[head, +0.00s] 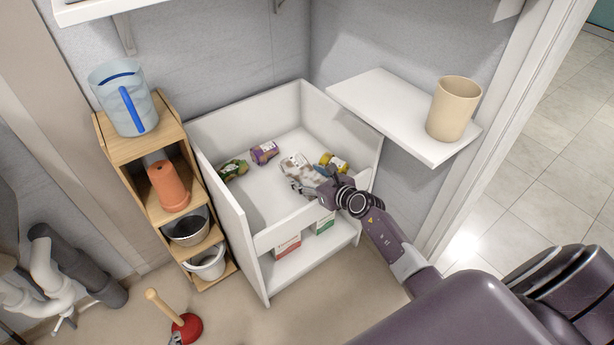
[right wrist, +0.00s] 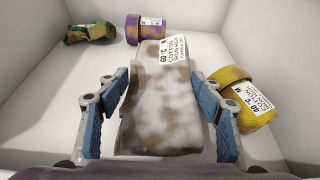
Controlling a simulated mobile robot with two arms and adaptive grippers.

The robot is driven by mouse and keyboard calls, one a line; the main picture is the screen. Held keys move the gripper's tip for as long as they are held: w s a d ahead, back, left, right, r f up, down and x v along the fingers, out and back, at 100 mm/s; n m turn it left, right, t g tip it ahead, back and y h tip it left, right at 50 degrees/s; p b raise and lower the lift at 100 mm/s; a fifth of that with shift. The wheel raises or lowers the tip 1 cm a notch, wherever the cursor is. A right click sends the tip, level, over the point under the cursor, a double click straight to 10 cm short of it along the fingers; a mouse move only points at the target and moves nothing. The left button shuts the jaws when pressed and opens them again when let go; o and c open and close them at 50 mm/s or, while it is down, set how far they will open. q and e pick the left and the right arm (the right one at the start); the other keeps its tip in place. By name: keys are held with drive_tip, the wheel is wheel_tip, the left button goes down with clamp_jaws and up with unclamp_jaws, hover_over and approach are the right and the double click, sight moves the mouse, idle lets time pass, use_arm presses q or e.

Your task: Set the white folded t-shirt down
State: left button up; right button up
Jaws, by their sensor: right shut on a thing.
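The white folded t-shirt (right wrist: 160,110) has brown stains and a white care label reading 60°C cotton. It lies between the blue-padded fingers of my right gripper (right wrist: 158,118), which is shut on it. In the head view the t-shirt (head: 294,164) and my right gripper (head: 306,184) are inside the open white bin (head: 222,196), past its low front wall. Whether the t-shirt touches the bin's floor is unclear. My left gripper is out of view.
A yellow rolled garment (right wrist: 238,98) lies close to the right finger. A purple roll (head: 264,153) and a green roll (head: 233,170) lie at the bin's back and left. The bin's floor is bare at the left front. A shelf with a beige cup (head: 454,108) overhangs at right.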

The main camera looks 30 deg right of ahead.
drive_tip(key=o, duration=1.2)
drive_tip(key=shift+f, duration=0.1)
drive_tip(key=shift+o, duration=0.2)
